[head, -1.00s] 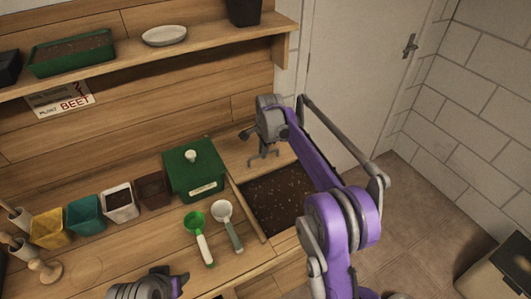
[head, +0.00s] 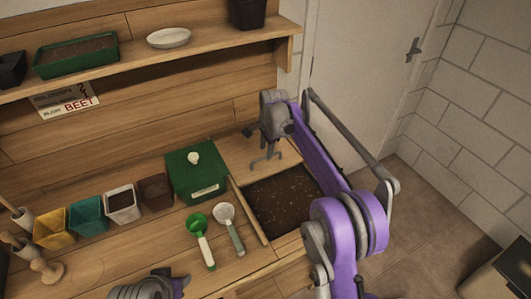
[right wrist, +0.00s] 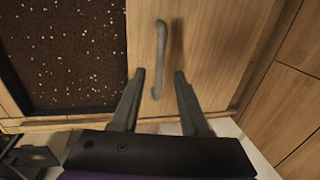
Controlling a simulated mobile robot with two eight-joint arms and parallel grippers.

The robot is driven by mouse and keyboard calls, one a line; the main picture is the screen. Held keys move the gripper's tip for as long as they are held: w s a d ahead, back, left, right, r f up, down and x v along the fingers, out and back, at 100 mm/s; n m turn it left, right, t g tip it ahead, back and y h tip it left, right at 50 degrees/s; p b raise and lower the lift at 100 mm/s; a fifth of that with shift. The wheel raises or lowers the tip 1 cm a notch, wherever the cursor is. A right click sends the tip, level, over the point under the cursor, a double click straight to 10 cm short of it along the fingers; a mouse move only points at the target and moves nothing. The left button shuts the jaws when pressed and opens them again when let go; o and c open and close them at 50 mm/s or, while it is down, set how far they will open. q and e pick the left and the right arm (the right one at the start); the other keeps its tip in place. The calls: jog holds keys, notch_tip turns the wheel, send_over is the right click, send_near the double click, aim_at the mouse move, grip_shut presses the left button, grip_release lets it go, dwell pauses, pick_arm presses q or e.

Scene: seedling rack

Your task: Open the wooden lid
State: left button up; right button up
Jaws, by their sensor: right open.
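The wooden lid (head: 232,150) is a flat light-wood panel lying on the bench behind the open part of the soil bin (head: 283,200). In the right wrist view the lid (right wrist: 210,45) carries a long grey bar handle (right wrist: 161,45). My right gripper (head: 266,164) is over the lid, fingers pointing down. In the right wrist view its open fingers (right wrist: 160,76) stand on either side of the handle's line; nothing is clamped, and I cannot tell how far the tips are above the lid.
A green box (head: 196,172) with a white knob stands left of the lid. A green scoop (head: 201,239) and a white scoop (head: 229,228) lie in front of it. Several small pots line the bench to the left. A shelf (head: 130,70) runs above.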

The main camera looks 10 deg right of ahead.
notch_tip(320, 180, up, 8)
jog(key=s, duration=0.1)
jog(key=shift+s+d, duration=0.2)
jog(key=shift+d, duration=0.05)
jog(key=shift+f, duration=0.1)
jog(key=s+d+r+n+t, duration=0.1)
jog(key=s+d+r+n, duration=0.15)
jog(key=s, duration=0.55)
jog(key=s+d+r+n+t, duration=0.15)
jog(key=s+n, duration=0.25)
jog(key=s, duration=0.5)
jog(key=s+d+f+n, duration=0.1)
jog(key=s+f+n, duration=0.1)
jog(key=s+f, duration=0.2)
jog(key=s+d+f+n, duration=0.1)
jog(key=s+f+n, duration=0.2)
jog(key=s, duration=0.7)
jog(key=s+d+f+n+t, duration=0.1)
jog(key=s+d+f+n, duration=0.1)
jog(key=s+f, duration=0.3)
jog(key=s, duration=0.2)
jog(key=shift+s+h, duration=0.35)
jog(key=shift+h, duration=0.05)
